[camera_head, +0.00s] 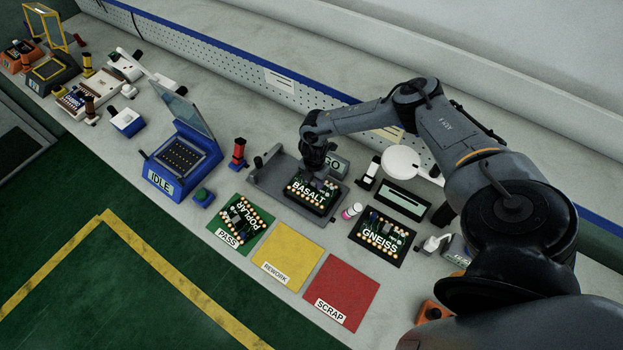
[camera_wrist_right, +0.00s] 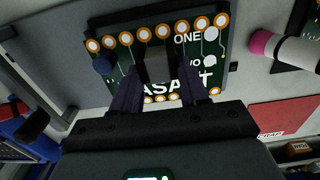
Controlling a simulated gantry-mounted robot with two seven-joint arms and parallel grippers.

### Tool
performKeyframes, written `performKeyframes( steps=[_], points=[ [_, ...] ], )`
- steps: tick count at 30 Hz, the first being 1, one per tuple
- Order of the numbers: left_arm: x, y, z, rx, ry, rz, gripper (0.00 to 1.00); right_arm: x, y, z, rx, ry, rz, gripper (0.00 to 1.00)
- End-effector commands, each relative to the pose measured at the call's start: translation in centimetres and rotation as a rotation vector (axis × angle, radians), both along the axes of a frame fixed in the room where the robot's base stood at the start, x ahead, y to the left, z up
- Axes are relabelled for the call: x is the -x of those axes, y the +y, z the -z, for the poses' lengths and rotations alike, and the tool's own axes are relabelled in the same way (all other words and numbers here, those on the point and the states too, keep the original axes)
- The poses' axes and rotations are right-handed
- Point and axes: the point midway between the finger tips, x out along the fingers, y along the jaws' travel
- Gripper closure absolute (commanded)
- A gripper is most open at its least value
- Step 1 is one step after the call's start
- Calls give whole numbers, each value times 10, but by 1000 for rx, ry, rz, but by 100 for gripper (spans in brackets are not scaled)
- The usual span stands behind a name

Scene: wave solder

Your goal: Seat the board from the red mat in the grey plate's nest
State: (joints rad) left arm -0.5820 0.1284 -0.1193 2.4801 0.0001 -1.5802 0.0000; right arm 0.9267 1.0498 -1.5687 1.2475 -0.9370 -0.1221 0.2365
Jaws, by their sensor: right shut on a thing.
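The green board marked BASALT (camera_head: 310,194) is at the right end of the grey plate (camera_head: 262,180), label side up. My right gripper (camera_head: 319,176) is above this board, shut on it. In the right wrist view, the two dark fingers (camera_wrist_right: 157,88) close around a dark block in the middle of the board (camera_wrist_right: 205,20), hiding part of its lettering. The board's gold-ringed pads show around the fingers. The nest is hidden under the board, and I cannot tell whether the board lies flush. The red mat (camera_head: 341,290), marked SCRAP, is bare. My left gripper is not in view.
A board marked POPLAR (camera_head: 240,219) lies on the green PASS mat. The yellow REWORK mat (camera_head: 288,255) is empty. A board marked GNEISS (camera_head: 381,236) and a small pink-capped bottle (camera_head: 351,211) are right of the plate. A blue IDLE machine (camera_head: 181,157) stands left.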

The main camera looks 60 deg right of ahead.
Motion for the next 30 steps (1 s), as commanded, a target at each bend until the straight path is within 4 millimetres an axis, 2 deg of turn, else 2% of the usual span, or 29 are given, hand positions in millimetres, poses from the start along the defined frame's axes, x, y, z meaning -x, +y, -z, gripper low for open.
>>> performKeyframes(
  steps=[10,21,30],
  points=[
    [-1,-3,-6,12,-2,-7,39,0,-1,-2,1,1,2,99],
    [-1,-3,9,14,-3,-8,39,0,0,17,1,1,-1,99],
    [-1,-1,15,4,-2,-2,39,-1,0,25,1,0,0,99]
  ],
)
